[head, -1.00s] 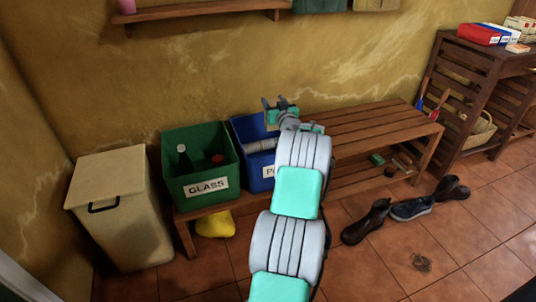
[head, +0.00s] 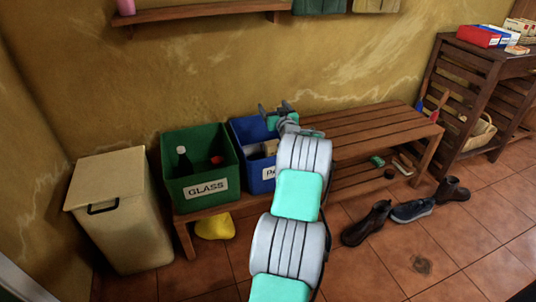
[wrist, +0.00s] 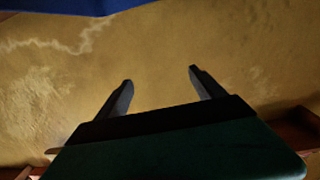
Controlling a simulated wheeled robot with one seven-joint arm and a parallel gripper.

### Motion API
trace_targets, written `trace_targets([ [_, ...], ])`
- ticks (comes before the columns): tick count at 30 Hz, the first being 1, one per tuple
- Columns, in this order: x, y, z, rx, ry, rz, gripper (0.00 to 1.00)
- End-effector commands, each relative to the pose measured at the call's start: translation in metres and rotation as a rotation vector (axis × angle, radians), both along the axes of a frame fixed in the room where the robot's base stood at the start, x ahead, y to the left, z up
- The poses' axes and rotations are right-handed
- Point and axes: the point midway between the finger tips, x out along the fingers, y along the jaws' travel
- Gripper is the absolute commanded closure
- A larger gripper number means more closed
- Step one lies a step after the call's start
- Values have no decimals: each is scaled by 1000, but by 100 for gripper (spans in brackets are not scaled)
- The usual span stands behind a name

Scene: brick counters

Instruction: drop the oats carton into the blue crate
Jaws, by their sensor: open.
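The blue crate (head: 256,183) stands on the left part of the bench, right of a green crate, partly hidden by my arm. A tan, box-like thing (head: 270,147) lies inside it beside something greyish; it may be the oats carton, but I cannot read any marking. My gripper (head: 277,106) is above the back right of the blue crate, near the wall. In the wrist view my gripper (wrist: 160,76) is open, with nothing between its fingers and the yellow wall beyond. A blue strip at that view's top edge may be the crate.
The green crate (head: 203,192), labelled GLASS, holds a dark bottle (head: 184,160). A cream bin (head: 121,215) stands at left. The bench's right part (head: 375,122) is clear. Shoes (head: 410,210) lie on the floor. A wall shelf (head: 200,13) is above.

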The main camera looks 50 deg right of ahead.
Motion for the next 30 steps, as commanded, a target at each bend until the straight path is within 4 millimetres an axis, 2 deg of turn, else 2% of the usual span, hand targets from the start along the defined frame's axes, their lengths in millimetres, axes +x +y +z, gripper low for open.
trace_targets([
  [9,-51,32,3,2,1,-3,21],
  [15,-63,41,1,0,-1,-1,21],
  [23,-63,41,0,-1,-1,-1,21],
  [26,-56,47,9,3,8,13,21],
  [29,-30,77,37,20,53,73,21],
  [30,-14,97,54,33,84,110,21],
])
